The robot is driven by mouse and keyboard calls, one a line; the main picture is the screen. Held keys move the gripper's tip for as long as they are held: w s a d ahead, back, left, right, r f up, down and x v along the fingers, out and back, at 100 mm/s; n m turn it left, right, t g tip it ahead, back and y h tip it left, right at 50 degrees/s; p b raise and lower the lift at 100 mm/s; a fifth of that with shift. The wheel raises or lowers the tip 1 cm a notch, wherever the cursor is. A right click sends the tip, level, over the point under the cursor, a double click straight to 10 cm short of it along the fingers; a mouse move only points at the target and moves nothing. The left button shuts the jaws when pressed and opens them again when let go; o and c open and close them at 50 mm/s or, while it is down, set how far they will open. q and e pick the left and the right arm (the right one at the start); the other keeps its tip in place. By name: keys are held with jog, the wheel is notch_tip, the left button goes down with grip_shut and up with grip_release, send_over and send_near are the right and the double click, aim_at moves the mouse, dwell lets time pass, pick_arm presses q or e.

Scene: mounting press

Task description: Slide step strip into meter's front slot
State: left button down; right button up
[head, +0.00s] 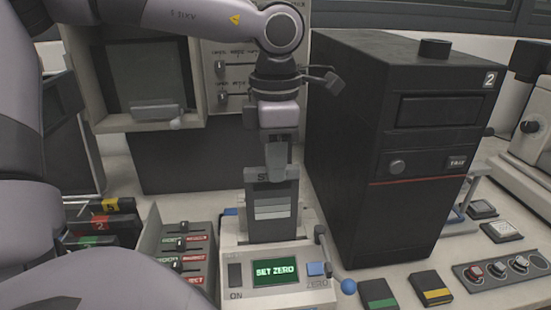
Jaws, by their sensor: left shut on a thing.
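The step strip (262,229) is a dark grey upright strip with paler grey bands across its middle and partly hidden lettering near its top. My left gripper (278,172) comes down from above and is shut on the strip's upper end. The meter (233,258) is a pale box below it with a green display reading SET ZERO (275,271) and a blue ZERO button (317,269). The strip's lower end is at the meter's top, just behind the display; I cannot tell whether it is inside the slot. My right gripper is not in view.
A tall black unit marked 2 (345,150) stands close on the right. A lever with a blue ball (348,287) is at the meter's right side. A tray of labelled slides (183,250) lies to the left. Small black blocks (379,294) lie at front right.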

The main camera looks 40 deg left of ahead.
pick_arm(q)
jog(key=shift+f, duration=0.35)
jog(key=shift+f+b, duration=1.7)
jog(key=shift+b, duration=0.15)
jog(key=shift+r, duration=0.1)
jog(key=c, duration=1)
grip_release()
jog(key=shift+c, duration=0.2)
jog(key=shift+r, duration=3.6)
